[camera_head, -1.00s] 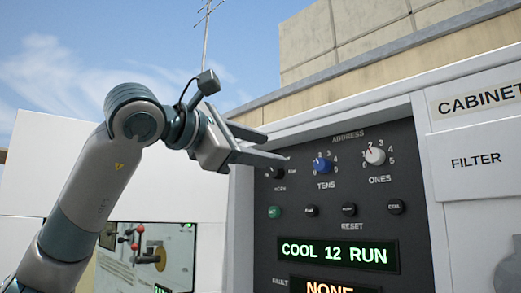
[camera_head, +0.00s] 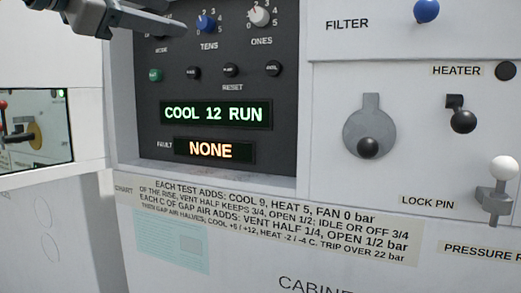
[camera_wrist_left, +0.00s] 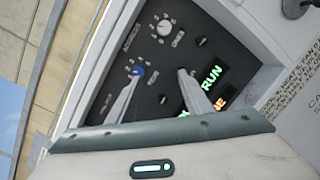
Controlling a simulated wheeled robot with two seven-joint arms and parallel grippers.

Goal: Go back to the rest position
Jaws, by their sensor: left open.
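The knob also shows in the head view (camera_head: 206,25), just right of the fingers. I cannot tell any contact. My right gripper is in neither view.
The display (camera_head: 215,113) reads COOL 12 RUN and the fault window (camera_head: 212,150) reads NONE. To the right, a black-knobbed lever (camera_head: 375,147), a heater lever (camera_head: 462,120) and a white-knobbed lock pin (camera_head: 500,170) stick out. A mirror-like opening (camera_head: 40,135) is at left.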

